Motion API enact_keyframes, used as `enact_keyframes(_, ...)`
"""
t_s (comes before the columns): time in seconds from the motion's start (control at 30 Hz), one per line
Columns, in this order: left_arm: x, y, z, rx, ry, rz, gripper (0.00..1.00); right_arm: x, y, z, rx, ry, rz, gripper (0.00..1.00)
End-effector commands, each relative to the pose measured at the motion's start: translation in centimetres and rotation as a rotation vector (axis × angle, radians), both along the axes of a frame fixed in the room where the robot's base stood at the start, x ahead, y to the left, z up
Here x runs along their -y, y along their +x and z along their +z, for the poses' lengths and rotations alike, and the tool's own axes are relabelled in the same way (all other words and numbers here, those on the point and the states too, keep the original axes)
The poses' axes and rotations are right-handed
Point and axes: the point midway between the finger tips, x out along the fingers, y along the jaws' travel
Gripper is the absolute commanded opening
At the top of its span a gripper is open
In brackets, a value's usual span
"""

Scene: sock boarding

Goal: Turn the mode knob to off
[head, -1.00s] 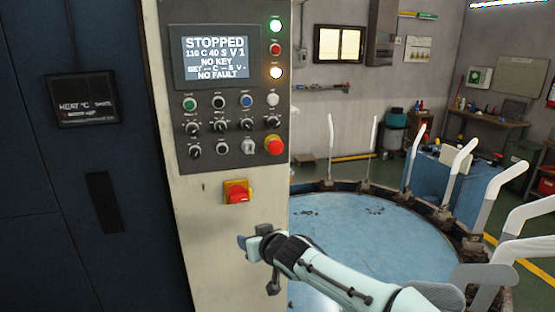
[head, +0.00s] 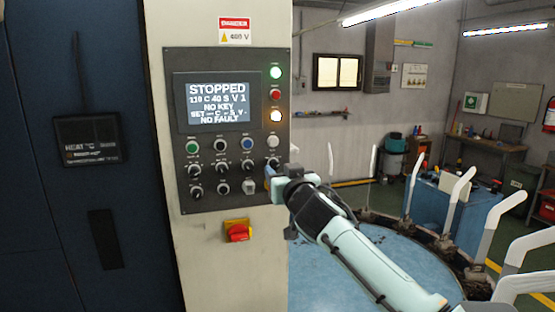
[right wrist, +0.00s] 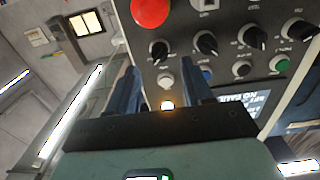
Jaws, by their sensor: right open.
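The control panel (head: 235,152) carries a row of black knobs with pointers: far left (head: 194,170), second (head: 221,168), third (head: 247,167), far right (head: 273,163). Another black knob (head: 196,192) sits below at the left. The labels are too small to read, so I cannot tell which is the mode knob. My right gripper (head: 271,178) is at the panel's lower right edge and hides the red mushroom button there. In the right wrist view the gripper (right wrist: 160,75) is open and empty. A knob (right wrist: 159,49) shows beyond its fingers. My left gripper is out of view.
The screen (head: 218,100) reads STOPPED, NO KEY, NO FAULT. The red mushroom button (right wrist: 150,10) shows in the right wrist view close to the knob. A red rotary switch (head: 238,232) sits below the panel. A round blue table with upright white arms (head: 460,190) stands at right.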

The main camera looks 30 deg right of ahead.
Motion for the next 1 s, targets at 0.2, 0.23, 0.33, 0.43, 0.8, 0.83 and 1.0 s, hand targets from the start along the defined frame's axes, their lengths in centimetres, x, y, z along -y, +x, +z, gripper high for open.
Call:
enact_keyframes(0.2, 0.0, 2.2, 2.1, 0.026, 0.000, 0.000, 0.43, 0.8, 3.2, 0.4, 0.002, 0.001, 0.000, 0.51)
enact_keyframes(0.23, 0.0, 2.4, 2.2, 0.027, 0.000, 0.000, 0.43, 0.8, 3.4, 0.3, 0.002, 0.000, 0.000, 0.51)
enact_keyframes(0.33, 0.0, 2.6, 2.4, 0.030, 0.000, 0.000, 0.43, 0.9, 3.9, 0.2, 0.001, 0.000, 0.000, 0.51)
enact_keyframes(0.43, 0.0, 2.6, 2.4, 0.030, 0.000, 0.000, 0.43, 1.0, 4.0, 0.0, 0.000, 0.001, 0.000, 0.51)
enact_keyframes(0.8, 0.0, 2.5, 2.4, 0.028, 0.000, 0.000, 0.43, 1.0, 4.0, -0.1, -0.001, 0.000, 0.000, 0.00)
enact_keyframes(0.83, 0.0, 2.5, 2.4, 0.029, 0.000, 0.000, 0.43, 1.0, 4.0, -0.1, -0.001, 0.000, 0.000, 0.00)
enact_keyframes(1.0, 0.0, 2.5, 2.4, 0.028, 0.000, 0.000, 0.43, 1.0, 4.0, 0.0, -0.002, -0.006, 0.000, 0.00)
